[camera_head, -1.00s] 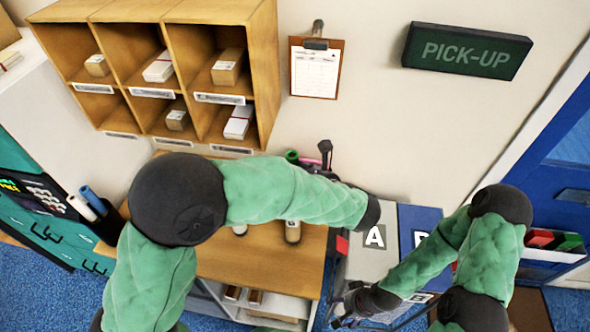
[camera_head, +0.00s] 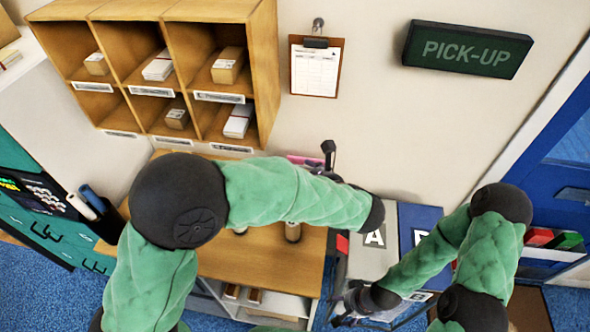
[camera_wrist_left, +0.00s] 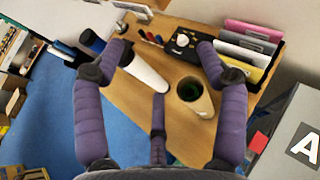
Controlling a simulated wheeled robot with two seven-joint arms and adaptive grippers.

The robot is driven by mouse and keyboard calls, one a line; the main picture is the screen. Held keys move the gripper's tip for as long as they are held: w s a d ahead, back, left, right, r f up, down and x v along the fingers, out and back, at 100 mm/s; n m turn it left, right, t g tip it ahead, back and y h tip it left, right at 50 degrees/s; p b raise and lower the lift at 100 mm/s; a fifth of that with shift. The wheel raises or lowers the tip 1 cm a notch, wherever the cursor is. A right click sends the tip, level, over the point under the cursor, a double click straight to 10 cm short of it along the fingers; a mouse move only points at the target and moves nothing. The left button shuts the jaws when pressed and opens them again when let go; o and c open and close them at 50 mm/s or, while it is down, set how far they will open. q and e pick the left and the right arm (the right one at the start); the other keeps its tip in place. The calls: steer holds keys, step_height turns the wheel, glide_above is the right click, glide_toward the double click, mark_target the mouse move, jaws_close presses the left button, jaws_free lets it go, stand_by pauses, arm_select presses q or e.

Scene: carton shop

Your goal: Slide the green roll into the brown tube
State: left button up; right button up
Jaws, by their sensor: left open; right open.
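The brown tube (camera_wrist_left: 205,106) stands upright on the wooden counter in the left wrist view. Dark green of the green roll (camera_wrist_left: 188,91) shows inside its mouth; how deep the roll sits I cannot tell. In the head view the tube's lower part (camera_head: 293,232) shows below my left arm, and the green roll is hidden. My left gripper (camera_wrist_left: 161,52) is open, its fingers spread above the counter with the tube just inside the right finger. It grips nothing. My right gripper (camera_head: 345,308) is open and empty, low beside the counter's right end.
A white roll (camera_wrist_left: 146,73) lies or stands left of the tube, between my left fingers. A blue roll (camera_wrist_left: 91,42), a black device (camera_wrist_left: 181,42) and coloured folders (camera_wrist_left: 245,50) are around. A grey bin marked A (camera_wrist_left: 290,135) stands right of the counter.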

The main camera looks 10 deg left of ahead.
arm_select(q)
steer(key=v, duration=1.1)
stand_by(0.6)
